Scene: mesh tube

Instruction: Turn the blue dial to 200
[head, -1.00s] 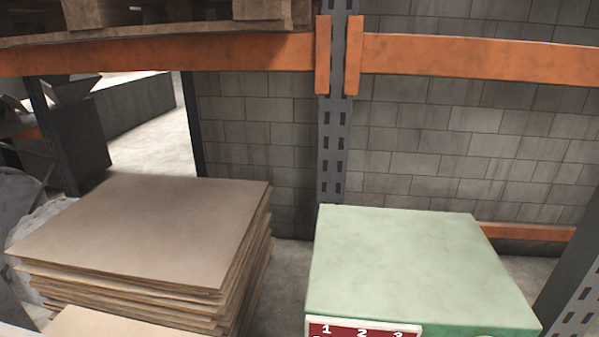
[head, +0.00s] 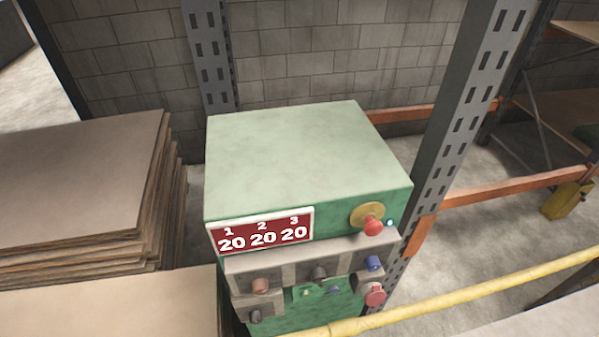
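A green machine box (head: 300,150) stands in the middle of the head view. A red display (head: 262,236) on its front shows 20 under each of 1, 2 and 3. Below it are grey housings with knobs. A blue dial (head: 373,263) sits on the right housing. A dark dial (head: 319,272) is on the middle one and a brownish-pink dial (head: 260,285) on the left one. A smaller bluish knob (head: 333,289) is lower down. The markings on the dials are too small to read. Neither of my grippers is in view.
A red button on a yellow disc (head: 370,218) is at the box's upper right front. A pink-red round part (head: 375,294) is below the blue dial. A yellow rail (head: 470,290) crosses in front at lower right. Stacked boards (head: 75,190) stand left; a grey rack post (head: 465,120) is right.

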